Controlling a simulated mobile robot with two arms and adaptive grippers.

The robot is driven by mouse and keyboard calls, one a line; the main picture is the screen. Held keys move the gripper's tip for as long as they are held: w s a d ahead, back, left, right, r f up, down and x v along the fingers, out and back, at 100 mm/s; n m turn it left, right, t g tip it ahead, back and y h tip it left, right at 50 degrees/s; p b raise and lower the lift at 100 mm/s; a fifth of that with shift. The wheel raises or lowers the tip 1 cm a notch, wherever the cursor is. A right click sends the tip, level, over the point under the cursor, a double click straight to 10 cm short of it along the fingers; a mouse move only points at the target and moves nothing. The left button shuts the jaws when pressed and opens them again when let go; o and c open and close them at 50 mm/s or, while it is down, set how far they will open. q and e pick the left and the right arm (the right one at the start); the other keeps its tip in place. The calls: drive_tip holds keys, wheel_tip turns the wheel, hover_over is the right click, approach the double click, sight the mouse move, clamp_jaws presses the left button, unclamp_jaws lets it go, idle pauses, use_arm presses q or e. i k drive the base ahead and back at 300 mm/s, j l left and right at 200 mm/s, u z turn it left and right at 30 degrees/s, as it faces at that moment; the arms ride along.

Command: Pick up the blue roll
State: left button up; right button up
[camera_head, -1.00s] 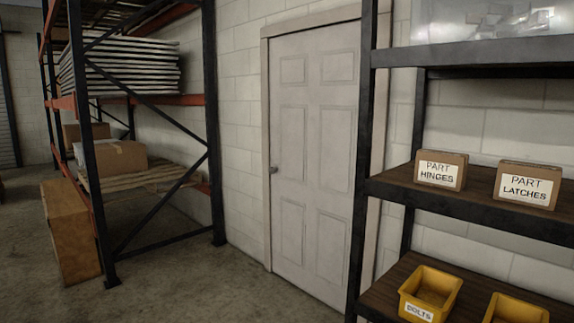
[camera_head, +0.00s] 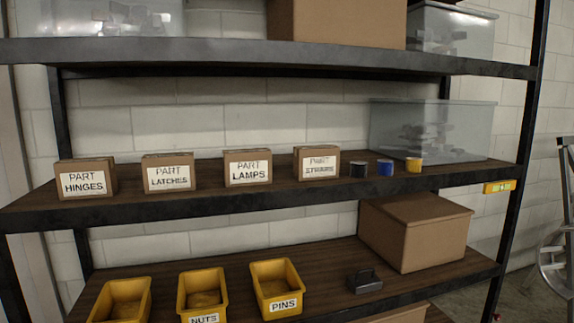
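The blue roll (camera_head: 385,168) is a small upright cylinder on the middle shelf, right of the shelf's centre. It stands between a dark roll (camera_head: 358,170) on its left and a yellow roll (camera_head: 413,165) on its right. Neither of my grippers shows in the head view.
The shelf (camera_head: 250,210) also holds several labelled cardboard boxes (camera_head: 170,172) to the left and a clear bin (camera_head: 450,130) behind the rolls. Below are yellow bins (camera_head: 275,285), a dark object (camera_head: 364,281) and a cardboard box (camera_head: 415,230). The upper shelf (camera_head: 200,52) hangs above.

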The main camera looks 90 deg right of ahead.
sight(385, 167)
drive_tip(key=z, duration=3.4)
drive_tip(key=i+l+u, duration=0.15)
drive_tip(key=l, duration=0.15)
drive_tip(key=i+l+u, duration=0.1)
drive_tip(key=l, duration=0.25)
drive_tip(key=i+l+u, duration=0.15)
drive_tip(key=l, duration=0.2)
